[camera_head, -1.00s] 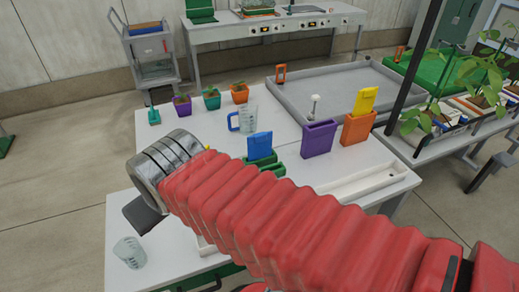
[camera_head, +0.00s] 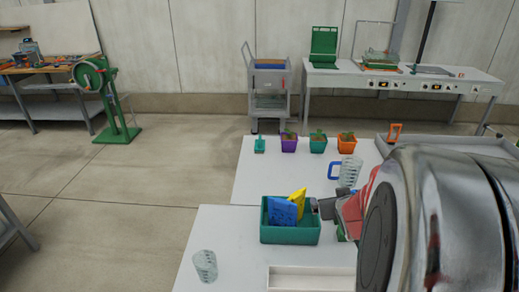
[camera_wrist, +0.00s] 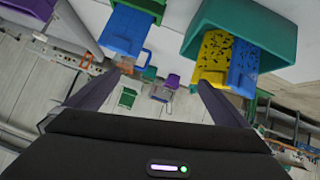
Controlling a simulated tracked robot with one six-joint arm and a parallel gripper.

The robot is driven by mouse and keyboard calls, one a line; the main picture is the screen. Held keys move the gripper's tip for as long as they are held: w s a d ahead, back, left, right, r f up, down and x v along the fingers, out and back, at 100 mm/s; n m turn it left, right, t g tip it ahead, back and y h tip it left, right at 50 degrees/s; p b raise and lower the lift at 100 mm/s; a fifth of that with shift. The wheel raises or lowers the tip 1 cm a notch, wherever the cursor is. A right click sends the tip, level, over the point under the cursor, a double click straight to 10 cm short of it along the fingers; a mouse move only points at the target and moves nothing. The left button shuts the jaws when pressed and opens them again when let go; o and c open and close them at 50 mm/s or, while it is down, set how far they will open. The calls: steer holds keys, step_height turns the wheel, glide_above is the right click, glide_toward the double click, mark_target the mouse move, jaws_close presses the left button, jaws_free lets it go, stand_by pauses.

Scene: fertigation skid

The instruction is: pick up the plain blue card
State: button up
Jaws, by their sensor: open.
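A plain-looking blue card (camera_wrist: 125,30) stands in a green holder (camera_wrist: 150,7) at the upper left of the wrist view, near my left fingertip. My gripper (camera_wrist: 160,78) is open and nothing is between its fingers. In the head view my arm hides that card, and my gripper (camera_head: 318,205) is at the right edge of a teal box (camera_head: 290,235). The box holds a blue card (camera_head: 282,212) and a yellow card (camera_head: 298,199). In the wrist view the yellow one is dark-speckled, and the blue one beside it (camera_wrist: 243,68) seems to have marks.
A measuring jug (camera_head: 349,172) with a blue handle stands behind my gripper. A clear beaker (camera_head: 205,264) is at the front left, and a white tray (camera_head: 310,279) lies in front of the box. Purple (camera_head: 289,144), teal (camera_head: 318,145) and orange (camera_head: 347,146) pots line the back edge.

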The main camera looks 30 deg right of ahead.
steer(key=s+d+f+m+t, duration=0.2)
steer(key=s+d+f, duration=0.5)
steer(key=s+d, duration=0.1)
steer(key=shift+d+f+t+h, duration=0.2)
steer(key=shift+d+t+h, duration=0.1)
steer(key=shift+d+t, duration=0.1)
steer(key=shift+w, duration=0.1)
steer(key=x, duration=0.8)
steer(key=shift+w, duration=0.25)
steer(key=shift+d+f, duration=0.1)
steer(key=shift+f, duration=0.05)
steer(key=shift+x, duration=2.6)
steer(key=shift+c, duration=0.5)
